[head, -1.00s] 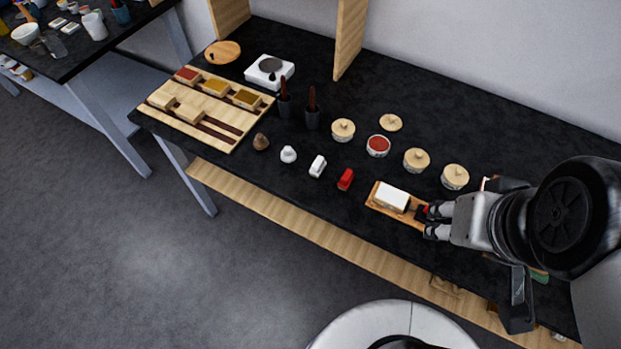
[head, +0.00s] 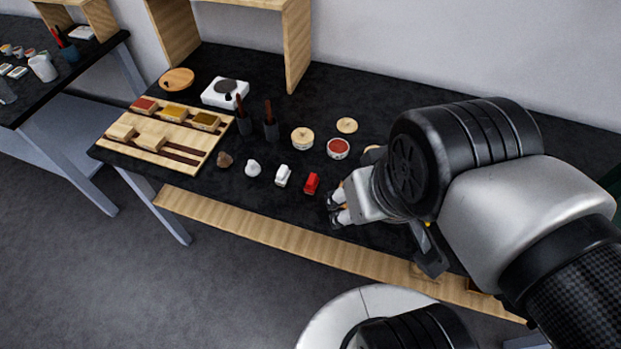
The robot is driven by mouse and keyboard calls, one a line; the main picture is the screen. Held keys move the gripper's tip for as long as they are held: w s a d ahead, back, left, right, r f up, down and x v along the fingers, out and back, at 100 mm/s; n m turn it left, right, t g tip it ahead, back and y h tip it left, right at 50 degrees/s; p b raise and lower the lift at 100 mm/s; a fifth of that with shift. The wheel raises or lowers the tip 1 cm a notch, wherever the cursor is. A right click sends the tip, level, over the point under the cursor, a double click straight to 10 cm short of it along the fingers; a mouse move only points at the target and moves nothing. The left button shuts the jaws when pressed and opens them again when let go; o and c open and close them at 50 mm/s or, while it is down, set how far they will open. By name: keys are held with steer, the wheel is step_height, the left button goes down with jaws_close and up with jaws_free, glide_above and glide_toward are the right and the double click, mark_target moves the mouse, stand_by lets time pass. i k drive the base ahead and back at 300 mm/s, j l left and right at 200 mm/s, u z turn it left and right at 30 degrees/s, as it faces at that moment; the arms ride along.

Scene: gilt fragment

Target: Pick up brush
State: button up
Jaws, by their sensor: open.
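Two dark cups (head: 245,127) (head: 271,131) stand near the wooden tray, each with a reddish-brown stick (head: 240,106) (head: 267,111) upright in it. The sticks may be brush handles; no bristles can be made out. My gripper (head: 333,209) is open at the front of the dark table, just right of a small red object (head: 312,183). Nothing can be seen held between its fingers. My arm hides the table behind and right of the gripper, so a brush there could not be seen.
A wooden tray (head: 168,157) with colored blocks lies at the left. A white device (head: 225,93), a lidded jar (head: 302,138) and a red-filled bowl (head: 338,148) stand behind. Small white objects (head: 283,175) (head: 253,168) line the front. A wooden shelf upright (head: 297,45) rises at the back.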

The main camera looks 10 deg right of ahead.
mark_target(312, 181)
steer(key=i+j+z, duration=0.2)
steer(key=z, duration=0.2)
steer(key=i+j+z, duration=0.2)
steer(key=j+z, duration=0.2)
steer(key=z, duration=0.75)
